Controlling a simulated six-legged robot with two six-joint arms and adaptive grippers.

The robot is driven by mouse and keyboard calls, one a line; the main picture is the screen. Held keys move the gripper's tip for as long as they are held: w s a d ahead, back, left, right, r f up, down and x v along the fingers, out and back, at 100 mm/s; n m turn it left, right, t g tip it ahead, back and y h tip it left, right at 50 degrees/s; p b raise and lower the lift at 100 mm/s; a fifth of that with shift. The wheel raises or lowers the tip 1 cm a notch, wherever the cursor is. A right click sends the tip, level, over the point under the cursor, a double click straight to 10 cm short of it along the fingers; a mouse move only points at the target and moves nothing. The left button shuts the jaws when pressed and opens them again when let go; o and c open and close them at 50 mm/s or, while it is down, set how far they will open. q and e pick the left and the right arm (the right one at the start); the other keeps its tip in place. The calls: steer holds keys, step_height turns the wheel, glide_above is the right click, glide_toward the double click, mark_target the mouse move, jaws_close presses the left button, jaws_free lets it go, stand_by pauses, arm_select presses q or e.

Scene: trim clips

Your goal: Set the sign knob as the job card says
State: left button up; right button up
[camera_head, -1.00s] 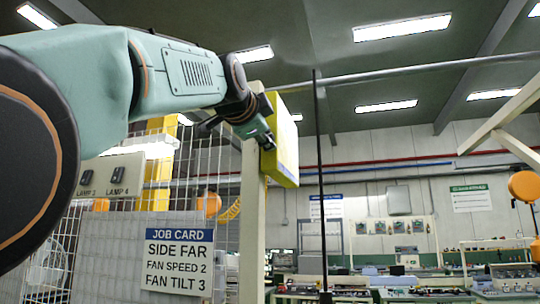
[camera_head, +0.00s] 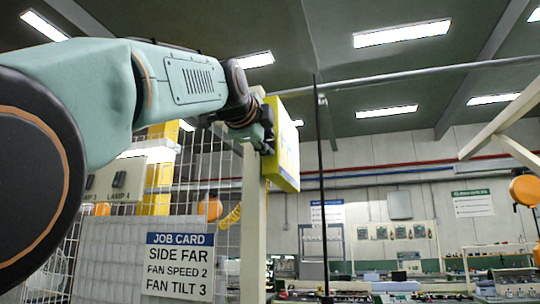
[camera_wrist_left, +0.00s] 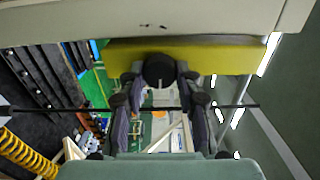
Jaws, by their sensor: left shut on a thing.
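A yellow box sign (camera_head: 288,155) is mounted high on a pale post (camera_head: 252,215). The job card (camera_head: 179,267) on the mesh panel reads "SIDE FAR, FAN SPEED 2, FAN TILT 3". My left gripper (camera_head: 267,142) is at the sign's near side. In the left wrist view the sign (camera_wrist_left: 225,60) spans the top, and a round black knob (camera_wrist_left: 158,71) with a pale mark sits between the fingers of my left gripper (camera_wrist_left: 159,88), which are shut on it. The knob is hidden in the head view. My right gripper is out of view.
A panel labelled with lamp switches (camera_head: 118,180) hangs left on the wire mesh (camera_head: 208,190). A thin black pole (camera_head: 322,200) stands right of the sign. Benches with equipment (camera_head: 400,288) are behind. A pale beam (camera_head: 505,118) crosses at upper right.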

arm_select(q)
steer(key=shift+f, duration=0.15)
steer(key=o, duration=1.1)
steer(key=shift+s, duration=0.15)
